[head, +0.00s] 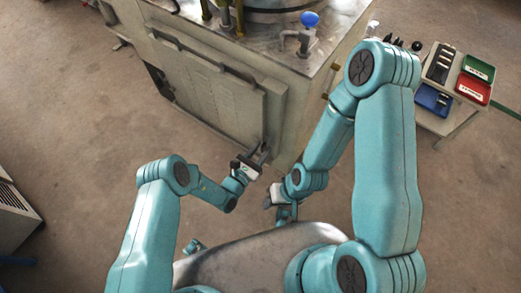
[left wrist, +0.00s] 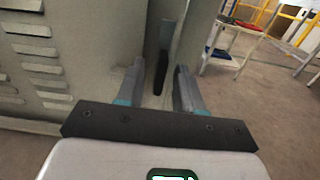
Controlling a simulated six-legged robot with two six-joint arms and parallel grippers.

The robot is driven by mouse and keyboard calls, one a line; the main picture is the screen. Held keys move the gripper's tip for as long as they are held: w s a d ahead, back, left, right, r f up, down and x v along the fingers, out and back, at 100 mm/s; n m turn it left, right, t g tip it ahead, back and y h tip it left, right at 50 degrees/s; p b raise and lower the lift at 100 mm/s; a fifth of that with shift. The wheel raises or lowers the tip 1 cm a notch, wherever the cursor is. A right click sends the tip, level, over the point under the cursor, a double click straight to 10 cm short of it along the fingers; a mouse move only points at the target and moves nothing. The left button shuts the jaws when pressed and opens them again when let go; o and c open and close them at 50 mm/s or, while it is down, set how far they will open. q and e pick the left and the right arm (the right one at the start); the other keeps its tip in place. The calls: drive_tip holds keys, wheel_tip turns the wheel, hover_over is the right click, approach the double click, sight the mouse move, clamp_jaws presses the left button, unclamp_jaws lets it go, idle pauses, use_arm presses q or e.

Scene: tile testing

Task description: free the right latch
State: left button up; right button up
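A grey machine cabinet carries a slatted front panel (head: 205,88). At its right edge, the right latch shows in the left wrist view as a dark upright handle (left wrist: 161,72) below a metal plate. My left gripper (head: 262,154) is at the panel's lower right corner. In the left wrist view, its two fingers (left wrist: 158,88) stand apart, one on each side of the handle, with gaps visible on both sides. In the head view the gripper largely hides the latch. My right gripper (head: 276,198) hangs low right of the left one; its fingers are too small to read.
A blue-knobbed valve (head: 309,20) stands on the cabinet top. A side table at the right holds a green bin (head: 478,68), a red bin (head: 472,88) and a blue bin (head: 432,100). A grey vented box (head: 14,215) is at the left.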

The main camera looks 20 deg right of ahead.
use_arm(q)
drive_tip(key=p+v, duration=0.2)
drive_tip(key=v, duration=1.4)
drive_tip(key=shift+s+p, duration=0.15)
drive_tip(key=shift+p, duration=0.2)
